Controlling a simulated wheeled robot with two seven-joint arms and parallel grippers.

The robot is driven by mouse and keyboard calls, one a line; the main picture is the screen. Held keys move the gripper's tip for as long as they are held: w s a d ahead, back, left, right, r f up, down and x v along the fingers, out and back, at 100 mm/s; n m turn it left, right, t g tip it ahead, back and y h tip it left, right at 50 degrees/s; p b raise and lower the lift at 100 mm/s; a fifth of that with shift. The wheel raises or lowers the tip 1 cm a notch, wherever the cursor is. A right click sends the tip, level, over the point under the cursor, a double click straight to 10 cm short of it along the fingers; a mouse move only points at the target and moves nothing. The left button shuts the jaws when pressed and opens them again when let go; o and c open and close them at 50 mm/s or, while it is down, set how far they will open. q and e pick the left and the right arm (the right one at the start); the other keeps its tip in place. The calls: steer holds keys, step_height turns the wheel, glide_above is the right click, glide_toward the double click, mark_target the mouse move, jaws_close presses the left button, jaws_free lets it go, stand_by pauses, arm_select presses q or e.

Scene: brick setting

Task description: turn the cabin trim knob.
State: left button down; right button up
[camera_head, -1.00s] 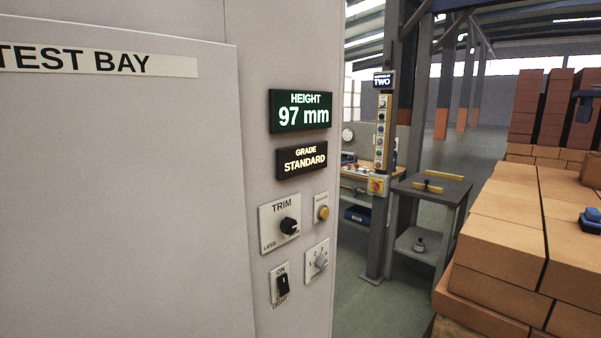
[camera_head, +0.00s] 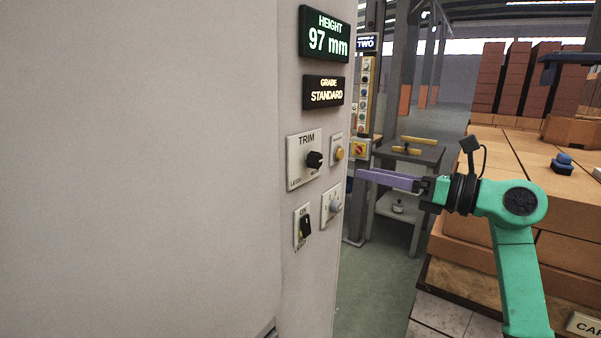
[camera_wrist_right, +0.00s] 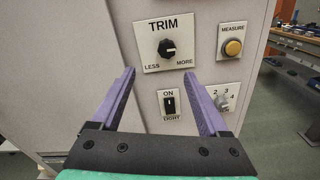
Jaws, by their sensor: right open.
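The trim knob (camera_head: 314,160) is black and round with a pointer. It sits on a white plate marked TRIM, LESS and MORE on the cabin wall. In the right wrist view the gripper (camera_wrist_right: 164,76) is open and empty. My left gripper is not in view.
Near the knob are a yellow MEASURE button (camera_wrist_right: 233,47), a black light switch (camera_wrist_right: 170,103) and a grey numbered selector (camera_wrist_right: 222,101). Displays above read HEIGHT 97 mm (camera_head: 325,35) and GRADE STANDARD (camera_head: 324,93). Brick stacks (camera_head: 480,235) stand right, behind my arm.

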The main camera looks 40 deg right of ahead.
steer(key=p, duration=0.2)
glide_toward(319, 161)
steer(key=p+x, duration=0.1)
steer(key=x, duration=0.3)
steer(key=p+x, duration=0.1)
steer(key=x, duration=0.3)
steer(key=shift+w+a+r+p, duration=0.15)
steer(key=shift+w+r+p, duration=0.1)
steer(key=shift+p, duration=0.15)
steer(key=shift+w+f, duration=0.25)
steer(key=shift+w, duration=0.2)
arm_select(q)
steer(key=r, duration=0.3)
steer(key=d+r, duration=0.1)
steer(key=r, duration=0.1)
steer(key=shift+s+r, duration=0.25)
arm_select(e)
jaws_close()
